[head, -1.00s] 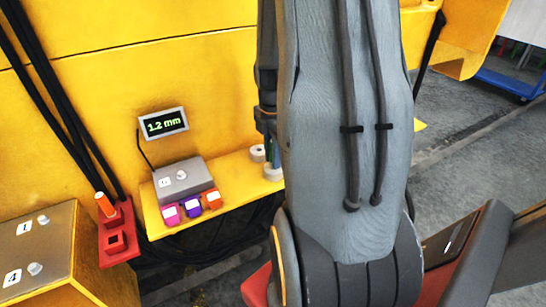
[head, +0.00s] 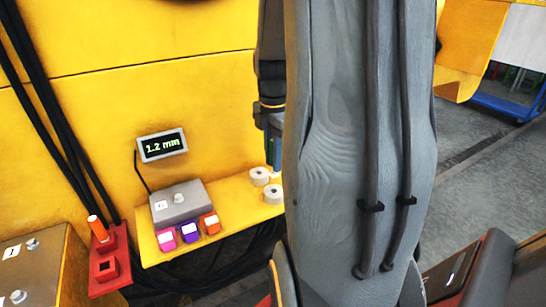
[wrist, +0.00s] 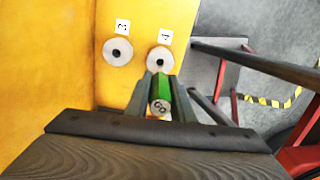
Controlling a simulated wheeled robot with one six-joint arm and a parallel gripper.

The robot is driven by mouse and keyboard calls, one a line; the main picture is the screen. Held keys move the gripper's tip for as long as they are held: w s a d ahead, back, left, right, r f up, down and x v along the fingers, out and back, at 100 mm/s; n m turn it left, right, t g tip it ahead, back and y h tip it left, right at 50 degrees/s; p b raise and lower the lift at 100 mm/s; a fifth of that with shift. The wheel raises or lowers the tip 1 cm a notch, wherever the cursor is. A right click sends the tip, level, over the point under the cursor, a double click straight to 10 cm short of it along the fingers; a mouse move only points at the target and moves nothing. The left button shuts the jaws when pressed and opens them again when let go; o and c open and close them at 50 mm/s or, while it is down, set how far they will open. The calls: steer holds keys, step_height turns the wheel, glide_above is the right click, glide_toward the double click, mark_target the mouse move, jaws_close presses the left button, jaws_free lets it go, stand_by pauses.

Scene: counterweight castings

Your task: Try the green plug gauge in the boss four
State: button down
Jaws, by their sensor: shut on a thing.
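In the wrist view my gripper (wrist: 160,88) is shut on the green plug gauge (wrist: 160,92), whose pale end with a marking faces the camera. Just beyond it is the boss labelled 4 (wrist: 160,58), a pale round ring with a dark bore. The gauge's far end is hidden, and I cannot tell whether it touches the boss. A second boss (wrist: 117,51), with a label that seems to read 3, is to the left. In the head view two pale bosses (head: 273,194) show beside my arm, and my gripper (head: 273,150) is mostly hidden.
A red holder (head: 107,266) with an orange plug (head: 97,228) and an empty square socket stands left. A grey box (head: 180,203), pink, purple and orange blocks (head: 190,231) and a display (head: 162,146) reading 1.2 mm are on or above the yellow ledge (head: 237,212).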

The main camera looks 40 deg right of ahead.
steer(key=shift+f+b, duration=0.85)
steer(key=shift+f, duration=1.9)
steer(key=shift+f, duration=1.15)
stand_by(0.6)
steer(key=c, duration=1.5)
jaws_free()
steer(key=shift+o, duration=0.2)
step_height(320, 180, up, 8)
steer(key=shift+f+b, duration=0.2)
steer(key=shift+b, duration=0.2)
step_height(320, 180, up, 12)
steer(key=p, duration=1.2)
steer(key=shift+r, duration=0.2)
steer(key=shift+f, duration=0.1)
